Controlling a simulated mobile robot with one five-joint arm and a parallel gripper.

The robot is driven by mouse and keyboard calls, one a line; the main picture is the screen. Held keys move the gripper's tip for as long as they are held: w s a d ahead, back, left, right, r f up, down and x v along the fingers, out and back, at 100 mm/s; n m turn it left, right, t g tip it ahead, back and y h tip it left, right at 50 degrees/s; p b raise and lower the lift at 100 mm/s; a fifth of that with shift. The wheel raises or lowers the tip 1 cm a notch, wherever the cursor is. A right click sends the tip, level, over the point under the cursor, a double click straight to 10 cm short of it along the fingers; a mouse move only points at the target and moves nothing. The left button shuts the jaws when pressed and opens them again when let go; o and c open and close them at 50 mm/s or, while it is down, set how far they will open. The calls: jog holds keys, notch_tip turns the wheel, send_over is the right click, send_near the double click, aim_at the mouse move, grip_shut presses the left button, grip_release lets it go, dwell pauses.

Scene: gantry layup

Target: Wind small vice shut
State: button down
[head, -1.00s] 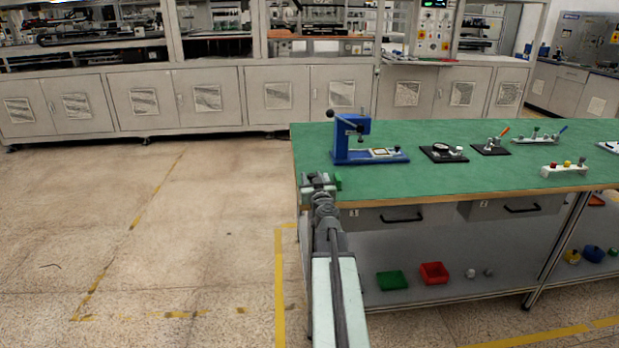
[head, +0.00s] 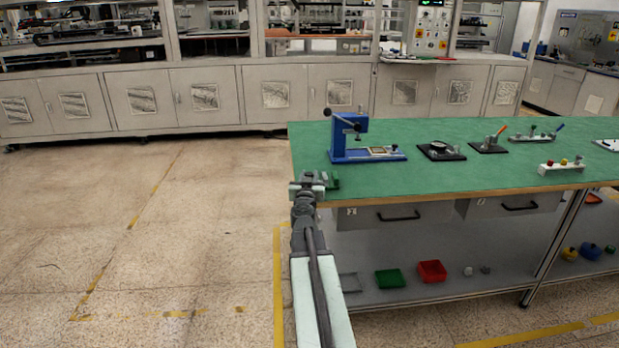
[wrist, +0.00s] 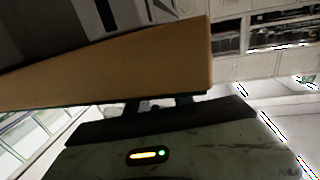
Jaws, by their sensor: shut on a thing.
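The small vice (head: 332,181) shows as a small green block at the front left corner of the green-topped bench (head: 400,185). My gripper (head: 308,181) is at this corner, just left of the green block. It is shut on a part of the vice that looks like its handle, but my own wrist hides most of it. In the wrist view my dark fingers (wrist: 160,104) show only in part, close below the tan bench edge (wrist: 120,68). The gap between the vice's jaws is too small to make out.
A blue press (head: 350,140) stands on the bench behind the vice. Black-based fixtures (head: 441,151) stand farther right. Drawers (head: 395,215) and a shelf with a green bin (head: 390,279) and a red bin (head: 432,271) are below. The floor left of the bench is clear.

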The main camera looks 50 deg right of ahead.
jog(key=m+g+h, duration=0.1)
jog(key=g, duration=0.1)
jog(key=m+g+h, duration=0.1)
jog(key=m+g, duration=0.1)
jog(key=m+g+h, duration=0.1)
jog(key=g, duration=0.1)
jog(key=shift+w+m, duration=0.3)
jog(key=m+g, duration=0.2)
jog(key=g, duration=0.1)
jog(key=m+g+h, duration=0.1)
jog(key=m+g, duration=0.1)
jog(key=g, duration=0.2)
jog(key=shift+d+m, duration=0.1)
jog(key=shift+m, duration=0.2)
jog(key=m+g+y, duration=0.1)
jog(key=m+g, duration=0.1)
jog(key=g, duration=0.1)
jog(key=m+g+y, duration=0.1)
jog(key=m+g, duration=0.1)
jog(key=g, duration=0.2)
jog(key=shift+m, duration=0.3)
jog(key=shift+s+m+g+y, duration=0.2)
jog(key=shift+m+g+y, duration=1.6)
jog(key=shift+g, duration=0.6)
jog(key=shift+s, duration=0.1)
jog(key=c, duration=1.4)
grip_release()
jog(key=shift+o, duration=0.2)
